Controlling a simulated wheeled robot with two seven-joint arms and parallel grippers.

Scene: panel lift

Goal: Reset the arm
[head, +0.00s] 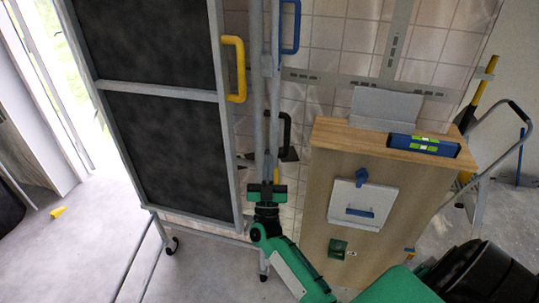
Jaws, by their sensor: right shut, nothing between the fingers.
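My right gripper (267,168) is at the end of my green arm, which comes in from the lower right. It points up and away, in front of the grey upright rails, and looks shut with nothing held. I cannot tell whether it touches the rails. To its upper left is a dark panel (160,140) in a grey frame, with a yellow handle (239,68) on its right edge. A blue handle (290,27) and a black handle (285,132) are above the gripper, by the rails. My left gripper is not in view.
A wooden cabinet (316,220) stands right of the gripper, with a blue spirit level (424,145) on top and a white plate (361,205) on its front. A stepladder (481,180) stands at the right. A small yellow thing (58,212) lies on open floor at left.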

